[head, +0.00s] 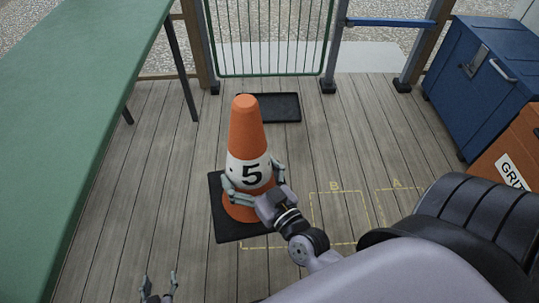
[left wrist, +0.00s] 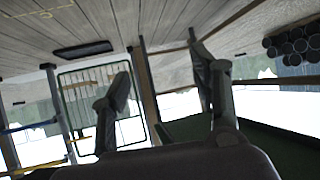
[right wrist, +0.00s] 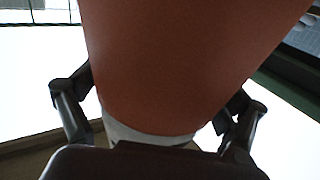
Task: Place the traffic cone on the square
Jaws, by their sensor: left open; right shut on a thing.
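The orange traffic cone (head: 244,125) has a white band with a black 5 and a black square base. It stands upright in the head view; I cannot tell whether the base touches the floor. My right gripper (head: 252,182) is shut around its lower body, and its orange side (right wrist: 185,70) fills the right wrist view between the fingers. Yellow dashed squares are on the floor: B (head: 338,192) right of the cone, A (head: 398,190) farther right, partly hidden by my arm, and another outline (head: 262,247), mostly hidden. My left gripper (head: 158,288) is open and empty at the bottom edge.
A green table (head: 70,75) runs along the left. A black mat or tray (head: 270,107) lies behind the cone before a green barred gate (head: 270,40). A blue box (head: 485,80) and an orange GRIT bin (head: 512,160) stand at the right. Floor behind B is clear.

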